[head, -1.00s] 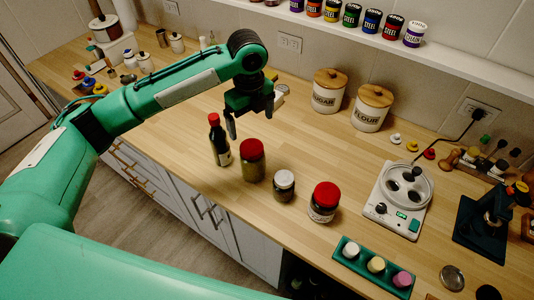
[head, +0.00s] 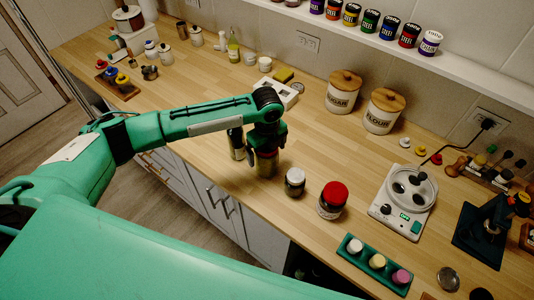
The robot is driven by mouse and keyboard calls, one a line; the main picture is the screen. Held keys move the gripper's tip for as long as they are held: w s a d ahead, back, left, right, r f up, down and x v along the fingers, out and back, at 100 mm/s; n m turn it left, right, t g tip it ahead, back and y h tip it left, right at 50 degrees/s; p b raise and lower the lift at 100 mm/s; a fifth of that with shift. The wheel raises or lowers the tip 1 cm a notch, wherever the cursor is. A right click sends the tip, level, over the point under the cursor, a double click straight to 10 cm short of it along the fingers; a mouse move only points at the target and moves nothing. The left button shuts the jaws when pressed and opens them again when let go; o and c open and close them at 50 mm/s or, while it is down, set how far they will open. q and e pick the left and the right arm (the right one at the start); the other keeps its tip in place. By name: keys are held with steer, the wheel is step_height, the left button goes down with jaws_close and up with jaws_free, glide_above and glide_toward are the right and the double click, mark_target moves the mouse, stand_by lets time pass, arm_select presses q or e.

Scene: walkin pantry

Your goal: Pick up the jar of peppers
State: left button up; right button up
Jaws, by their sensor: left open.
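My left gripper (head: 266,148) points down over a tall glass jar with greenish-brown contents (head: 267,168). It hides the jar's red lid, and its fingers are at the jar's upper part. The gripper is open; I cannot tell whether a finger touches the glass. This jar may be the jar of peppers, but no label is readable. My right gripper is not in view.
A dark bottle (head: 236,146) stands close on the left of the jar, partly hidden by my arm. Sugar (head: 343,92) and flour (head: 384,112) canisters stand at the back. A white scale-like appliance (head: 403,200) and a green tray of small jars (head: 372,262) are at right.

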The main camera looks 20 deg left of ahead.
arm_select(q)
steer(key=shift+f, duration=0.15)
steer(key=c, duration=1.6)
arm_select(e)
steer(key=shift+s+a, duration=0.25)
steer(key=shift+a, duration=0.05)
